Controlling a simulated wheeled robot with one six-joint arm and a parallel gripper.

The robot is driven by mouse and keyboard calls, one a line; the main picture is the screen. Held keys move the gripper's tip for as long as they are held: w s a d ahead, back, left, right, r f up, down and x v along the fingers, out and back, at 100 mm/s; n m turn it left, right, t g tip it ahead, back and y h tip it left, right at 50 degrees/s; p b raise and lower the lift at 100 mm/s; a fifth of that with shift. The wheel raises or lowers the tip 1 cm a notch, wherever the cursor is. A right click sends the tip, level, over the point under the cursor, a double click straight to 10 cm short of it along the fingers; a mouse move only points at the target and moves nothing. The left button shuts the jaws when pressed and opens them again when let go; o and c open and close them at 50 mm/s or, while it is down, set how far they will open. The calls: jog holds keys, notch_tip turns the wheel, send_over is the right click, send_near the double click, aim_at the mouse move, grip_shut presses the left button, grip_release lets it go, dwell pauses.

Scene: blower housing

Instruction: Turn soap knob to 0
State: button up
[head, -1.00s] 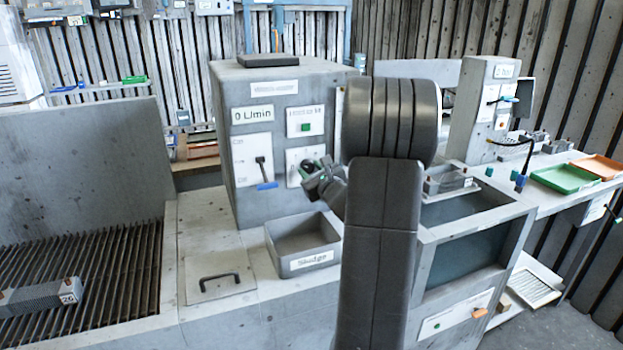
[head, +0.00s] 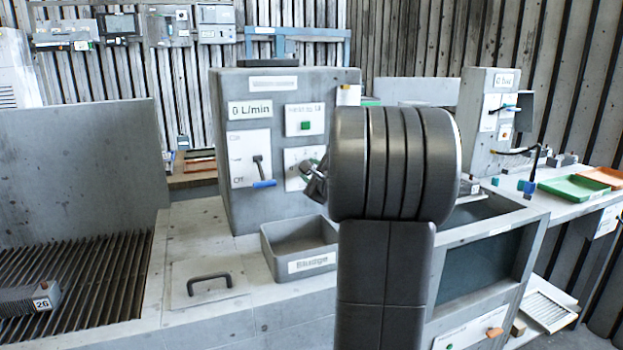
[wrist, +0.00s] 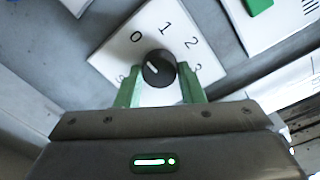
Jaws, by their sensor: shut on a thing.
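The soap knob (wrist: 159,68) is a round black knob with a white pointer mark, on a white dial plate (wrist: 150,40) numbered 0, 1, 2 and on. The mark points up and left, roughly toward the 0. My gripper (wrist: 158,82) has its green fingers on either side of the knob and is shut on it. In the head view my gripper (head: 315,182) is at the dial plate (head: 297,157) on the grey cabinet front, and the knob itself is hidden there.
A lever with a blue handle (head: 263,183) is left of the dial plate. A green button (head: 305,125) is above it. A grey bin (head: 300,245) stands below. My arm blocks much of the middle. A grate (head: 75,285) lies at the left.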

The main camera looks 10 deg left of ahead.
dwell(0.4)
jog(key=o, duration=1)
jog(key=v, duration=1.3)
jog(key=shift+s+d+b, duration=0.25)
jog(key=shift+s+b, duration=0.05)
jog(key=shift+b, duration=0.15)
jog(key=shift+w+a, duration=0.1)
jog(key=x, duration=1.3)
jog(key=shift+w+a+p, duration=0.15)
jog(key=shift+w+p, duration=0.05)
jog(key=shift+p, duration=0.25)
